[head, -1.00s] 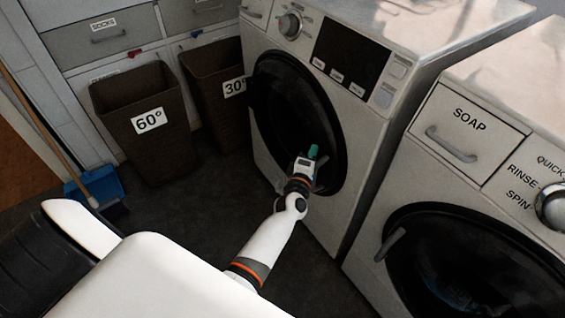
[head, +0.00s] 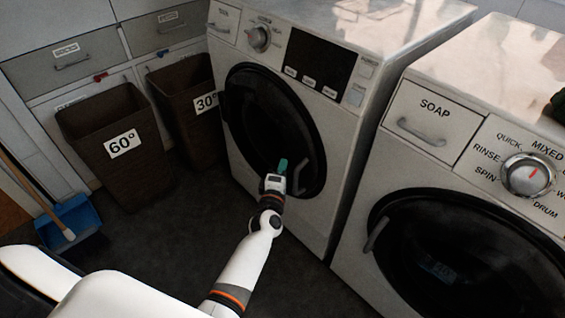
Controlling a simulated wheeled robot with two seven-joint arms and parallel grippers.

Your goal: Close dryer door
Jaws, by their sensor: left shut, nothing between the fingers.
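The machine with the dark display panel stands at centre in the head view, and its round black door (head: 262,118) looks flush with the white front, though I cannot tell whether it is latched. Its grey handle (head: 301,180) is on the door's lower right. My left gripper (head: 282,166) is shut and empty, with its greenish fingertips in front of the lower part of the door, just left of the handle. I cannot tell whether it touches the door. A second machine with a black door (head: 450,265) stands at the right. My right gripper is out of view.
Two dark baskets, labelled 60° (head: 130,165) and 30° (head: 190,125), stand left of the centre machine. A blue dustpan (head: 72,222) and a broom stick are at the far left. Dark floor (head: 165,235) lies clear between them and the machines.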

